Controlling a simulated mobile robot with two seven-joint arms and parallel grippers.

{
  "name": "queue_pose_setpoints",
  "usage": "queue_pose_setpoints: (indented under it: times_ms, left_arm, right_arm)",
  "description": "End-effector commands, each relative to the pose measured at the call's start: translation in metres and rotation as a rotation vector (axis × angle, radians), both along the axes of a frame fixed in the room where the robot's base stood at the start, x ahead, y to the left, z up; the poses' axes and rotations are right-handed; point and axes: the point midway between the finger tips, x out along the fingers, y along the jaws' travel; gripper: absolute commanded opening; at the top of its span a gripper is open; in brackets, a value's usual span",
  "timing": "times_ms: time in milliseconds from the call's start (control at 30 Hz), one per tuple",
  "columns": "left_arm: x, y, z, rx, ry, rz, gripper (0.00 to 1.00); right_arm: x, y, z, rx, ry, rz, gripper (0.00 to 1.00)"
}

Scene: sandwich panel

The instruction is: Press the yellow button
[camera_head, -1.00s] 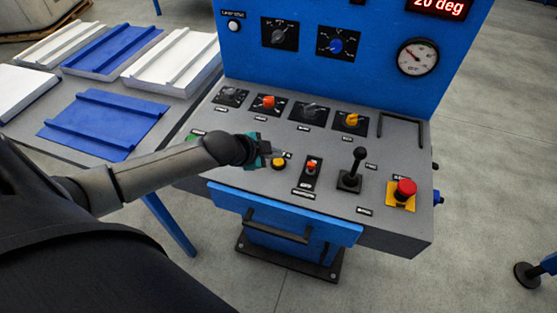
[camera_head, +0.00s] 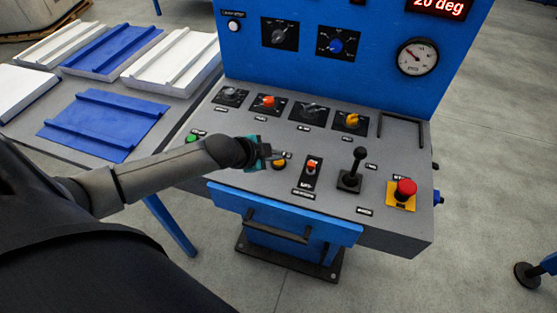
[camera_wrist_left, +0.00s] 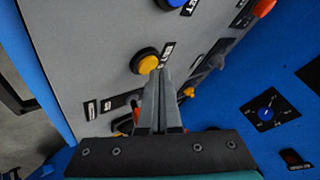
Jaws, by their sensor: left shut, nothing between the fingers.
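The yellow button (camera_head: 279,163) is a round cap in a dark collar on the grey slanted panel (camera_head: 330,186). In the wrist view the yellow button (camera_wrist_left: 148,64) sits right at the tips of my left gripper (camera_wrist_left: 160,74), which partly overlap its edge. The left gripper (camera_head: 270,155) is shut and empty, coming in from the left beside the button. I cannot tell whether the fingertips touch the cap. My right gripper is not in view.
An orange-red switch (camera_head: 312,165), a black joystick (camera_head: 354,169) and a red emergency button (camera_head: 405,188) stand to the right. A row of knobs lies behind, including a yellow knob (camera_head: 352,119). A green button (camera_head: 192,138) is to the left.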

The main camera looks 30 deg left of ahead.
Motion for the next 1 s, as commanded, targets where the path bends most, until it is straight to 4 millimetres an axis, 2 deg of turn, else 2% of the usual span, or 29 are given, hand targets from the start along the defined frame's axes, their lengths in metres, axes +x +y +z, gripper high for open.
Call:
queue_pose_setpoints:
  times_ms: [1000]
  left_arm:
    - [-0.0004,-0.0001,-0.0096,0.000,0.002,0.001,0.00]
  right_arm:
    - [-0.0003,0.0005,-0.0032,0.001,0.000,0.000,0.50]
